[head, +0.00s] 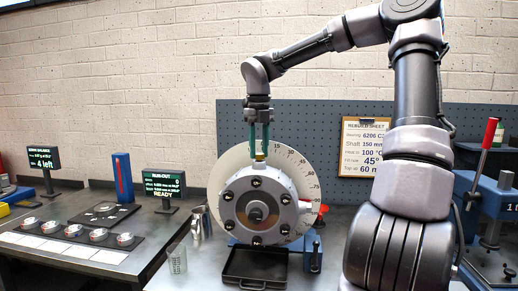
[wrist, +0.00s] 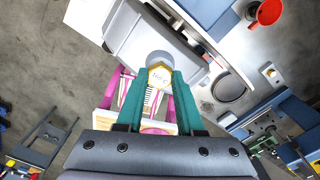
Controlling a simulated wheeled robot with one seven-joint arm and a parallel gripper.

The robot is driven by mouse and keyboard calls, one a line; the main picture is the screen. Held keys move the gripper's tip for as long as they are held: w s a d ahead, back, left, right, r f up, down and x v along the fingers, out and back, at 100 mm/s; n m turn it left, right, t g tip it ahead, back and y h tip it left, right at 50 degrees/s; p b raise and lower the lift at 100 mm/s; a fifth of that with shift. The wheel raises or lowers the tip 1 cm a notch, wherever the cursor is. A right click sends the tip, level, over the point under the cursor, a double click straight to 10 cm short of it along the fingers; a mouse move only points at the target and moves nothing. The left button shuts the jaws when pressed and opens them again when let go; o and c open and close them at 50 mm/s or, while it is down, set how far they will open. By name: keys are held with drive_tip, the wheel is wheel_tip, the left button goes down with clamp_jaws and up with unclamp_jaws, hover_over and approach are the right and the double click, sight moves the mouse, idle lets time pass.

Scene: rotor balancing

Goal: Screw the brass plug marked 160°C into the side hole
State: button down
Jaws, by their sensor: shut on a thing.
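My gripper (head: 259,146) hangs pointing down at the top of the round grey housing (head: 240,190), in front of the graduated dial. Its green fingers are shut on a small brass plug (head: 260,158). In the wrist view the plug (wrist: 160,75) shows as a brass hexagon with a pale marked face, between the fingertips (wrist: 159,88); the marking is too small to read surely. I cannot tell whether the plug touches the housing.
A black tray (head: 256,283) lies in front of the housing. The left bench holds several round pieces (head: 72,231), a run-out screen (head: 165,184) and a blue post. A press with a red lever (head: 489,133) stands right.

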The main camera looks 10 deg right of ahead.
drive_tip(key=shift+f, duration=0.1)
drive_tip(key=m, duration=0.9)
drive_tip(key=shift+m, duration=0.4)
drive_tip(key=m, duration=0.8)
drive_tip(key=shift+f+m, duration=0.1)
drive_tip(key=shift+m, duration=0.2)
